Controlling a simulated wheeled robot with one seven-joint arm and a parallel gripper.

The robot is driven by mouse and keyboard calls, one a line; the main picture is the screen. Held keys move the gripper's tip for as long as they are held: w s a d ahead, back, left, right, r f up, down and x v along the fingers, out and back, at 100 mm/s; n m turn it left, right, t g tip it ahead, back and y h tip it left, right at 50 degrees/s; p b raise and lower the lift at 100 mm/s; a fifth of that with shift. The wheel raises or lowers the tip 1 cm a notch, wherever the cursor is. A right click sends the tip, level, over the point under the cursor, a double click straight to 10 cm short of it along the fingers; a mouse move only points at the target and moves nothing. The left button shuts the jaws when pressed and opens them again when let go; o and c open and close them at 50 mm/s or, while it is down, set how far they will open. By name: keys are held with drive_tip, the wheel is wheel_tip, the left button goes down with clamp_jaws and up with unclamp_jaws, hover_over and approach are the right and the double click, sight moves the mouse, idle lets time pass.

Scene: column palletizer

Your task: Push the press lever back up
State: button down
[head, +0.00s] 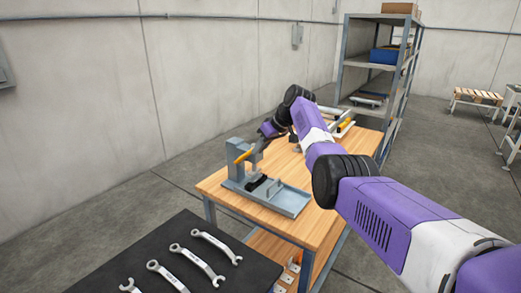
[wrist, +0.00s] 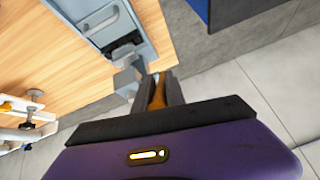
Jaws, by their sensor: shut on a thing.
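The grey press (head: 236,172) stands at the left end of the wooden table, with a flat grey tray as its base. Its orange press lever (head: 243,156) slants up to the right from the top of the press to my gripper (head: 256,147). In the wrist view, the fingers of my gripper (wrist: 158,90) are shut on the orange lever (wrist: 158,95). The press (wrist: 128,78) shows just beyond the fingertips. A black part (wrist: 123,45) sits on the press base. The lever's joint is partly hidden.
The wooden table (head: 222,189) holds a white fixture with a yellow part (head: 345,125) at its far end. A dark mat (head: 200,275) with several wrenches lies in the foreground. A metal shelf (head: 376,62) stands behind. Bare wall is to the left.

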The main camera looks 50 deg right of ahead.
drive_tip(key=shift+w+r, duration=0.2)
drive_tip(key=c, duration=1.5)
unclamp_jaws()
drive_tip(key=shift+o, duration=0.6)
drive_tip(key=shift+f, duration=0.1)
drive_tip(key=shift+b+v, duration=0.85)
drive_tip(key=shift+v, duration=3.05)
